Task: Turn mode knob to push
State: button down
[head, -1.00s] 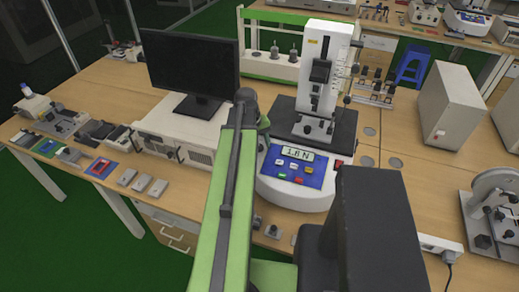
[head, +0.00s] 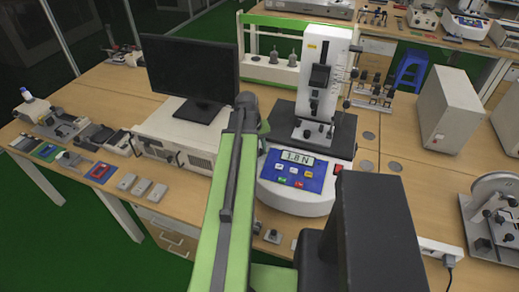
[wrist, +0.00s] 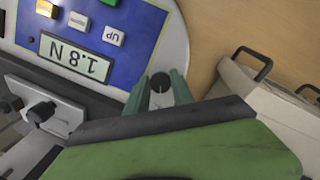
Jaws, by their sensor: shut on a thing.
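The force tester (head: 296,200) has a white base, a blue panel (head: 293,172) with coloured buttons, and a display (head: 297,158) reading 1.8 N. In the wrist view the panel (wrist: 130,62) and display (wrist: 74,58) appear upside down at upper left. A small dark-topped knob (wrist: 160,82) stands beside the panel at the base's edge. My gripper (wrist: 160,90) has its two green fingers on either side of the knob and is shut on it. The knob's setting and any mode labels cannot be read.
A beige instrument box with dark handles (wrist: 270,110) is close to the gripper on the right in the wrist view; it stands under the monitor (head: 190,68) in the head view. Small parts (head: 272,236) lie on the bench (head: 400,205) in front of the tester.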

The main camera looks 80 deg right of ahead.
jog(key=m+t, duration=0.1)
jog(key=m, duration=0.4)
jog(key=shift+s, duration=0.15)
jog(key=m+t, duration=0.1)
jog(key=m, duration=0.4)
jog(key=shift+m, duration=0.4)
jog(key=c, duration=1.1)
grip_release()
jog(key=shift+r, duration=0.1)
notch_tip(320, 180, up, 17)
jog(key=s+a+p, duration=0.1)
jog(key=p, duration=1.6)
jog(key=shift+a, duration=0.35)
